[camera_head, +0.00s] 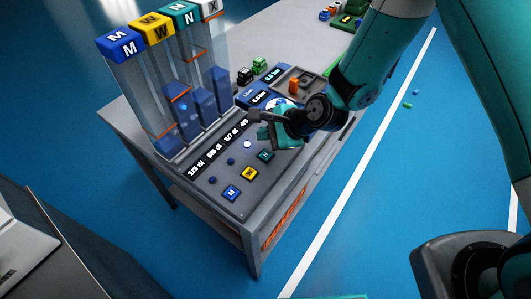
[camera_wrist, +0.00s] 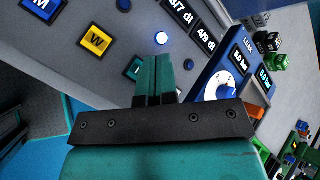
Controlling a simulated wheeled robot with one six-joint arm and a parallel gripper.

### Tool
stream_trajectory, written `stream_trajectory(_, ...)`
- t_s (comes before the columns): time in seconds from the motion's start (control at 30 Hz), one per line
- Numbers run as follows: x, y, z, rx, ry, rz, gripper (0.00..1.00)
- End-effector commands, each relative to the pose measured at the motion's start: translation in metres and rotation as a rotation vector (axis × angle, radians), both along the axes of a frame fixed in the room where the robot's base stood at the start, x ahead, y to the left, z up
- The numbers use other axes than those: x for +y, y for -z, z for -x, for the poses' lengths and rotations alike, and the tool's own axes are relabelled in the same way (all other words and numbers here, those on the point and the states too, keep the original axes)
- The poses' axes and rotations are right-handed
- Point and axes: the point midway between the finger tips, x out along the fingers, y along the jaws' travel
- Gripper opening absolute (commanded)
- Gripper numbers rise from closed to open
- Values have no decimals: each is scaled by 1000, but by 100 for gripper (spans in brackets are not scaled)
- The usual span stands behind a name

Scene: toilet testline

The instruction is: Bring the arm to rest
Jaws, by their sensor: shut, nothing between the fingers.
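My gripper (camera_head: 262,134) is at the end of my teal arm, over the right part of the test table's grey control panel (camera_head: 222,196) in the head view. In the wrist view the two teal fingers of my gripper (camera_wrist: 155,75) are together, with nothing between them. The fingertips are close to a lit white round button (camera_wrist: 161,38) and a teal square button (camera_wrist: 133,68), which is partly hidden by the fingers. I cannot tell whether they touch the panel. My arm is bent down over the right side of the table.
Clear tubes with blue liquid (camera_head: 205,90) stand at the table's back left, under lettered caps. A dial panel (camera_head: 262,98) and small green and black blocks (camera_head: 252,70) are behind my gripper. Small pieces (camera_head: 407,105) lie on the blue floor at right, which is mostly free.

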Motion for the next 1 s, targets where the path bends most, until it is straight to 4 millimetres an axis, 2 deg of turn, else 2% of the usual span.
stream_trajectory(0.37, 0, -1, 0, -1, -1, 1, 0)
stream_trajectory(0.47, -1, -12, 1, -23, -38, 15, 0)
stream_trajectory(0.57, -4, -43, 6, -88, -152, 63, 0)
stream_trajectory(0.67, -12, -88, 20, -191, -345, 144, 0)
stream_trajectory(0.8, -35, -150, 57, -350, -660, 274, 0)
stream_trajectory(0.9, -55, -188, 90, -455, -887, 360, 0)
stream_trajectory(1.0, -78, -216, 127, -550, -1109, 437, 0)
